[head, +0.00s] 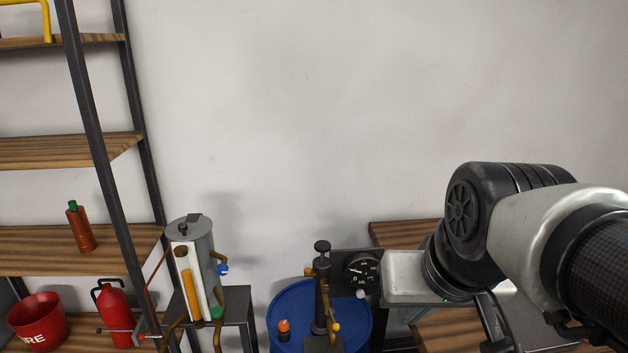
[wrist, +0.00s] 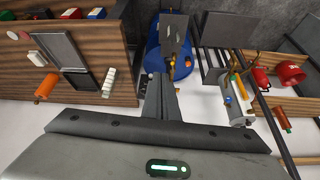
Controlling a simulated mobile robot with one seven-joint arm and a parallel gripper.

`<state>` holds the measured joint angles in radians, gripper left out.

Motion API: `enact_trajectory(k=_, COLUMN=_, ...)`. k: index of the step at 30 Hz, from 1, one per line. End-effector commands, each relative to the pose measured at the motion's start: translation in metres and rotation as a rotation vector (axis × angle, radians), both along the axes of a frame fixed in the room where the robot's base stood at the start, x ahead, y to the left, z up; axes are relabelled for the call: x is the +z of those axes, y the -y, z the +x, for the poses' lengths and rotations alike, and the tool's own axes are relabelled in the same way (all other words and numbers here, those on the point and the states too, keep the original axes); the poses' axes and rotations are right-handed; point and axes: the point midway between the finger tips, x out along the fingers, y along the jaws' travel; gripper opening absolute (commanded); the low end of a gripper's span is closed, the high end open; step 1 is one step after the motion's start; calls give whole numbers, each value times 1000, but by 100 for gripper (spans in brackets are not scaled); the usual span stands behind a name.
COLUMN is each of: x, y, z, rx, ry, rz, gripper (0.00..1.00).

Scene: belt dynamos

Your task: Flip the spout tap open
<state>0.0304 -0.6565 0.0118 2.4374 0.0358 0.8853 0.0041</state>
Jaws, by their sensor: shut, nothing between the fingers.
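A dark hand pump (head: 321,290) with a brass spout stands on a blue drum (head: 277,312). A small yellow tap handle (head: 336,327) is on the pump's brass spout.
A round gauge (head: 362,272) on a dark panel is beside the pump. A grey cylinder (head: 193,250) with blue and green knobs stands left of the drum. An orange-topped item (head: 284,328) is at the drum's left. Wooden shelves (head: 70,150) are at the left.

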Motion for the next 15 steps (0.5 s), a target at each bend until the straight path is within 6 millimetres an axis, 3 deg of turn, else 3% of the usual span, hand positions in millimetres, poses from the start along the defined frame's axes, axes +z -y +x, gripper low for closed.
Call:
enact_trajectory(k=1, x=-23, y=1, z=18, rx=-26, ry=-20, rz=21, gripper=0)
enact_trajectory(k=6, x=-74, y=5, z=96, rx=-120, ry=-71, rz=123, gripper=0)
enact_trajectory(k=12, x=-138, y=11, z=171, rx=39, ry=-134, rz=203, gripper=0)
enact_trajectory(k=15, x=-162, y=15, z=197, rx=99, ry=-135, rz=245, gripper=0)
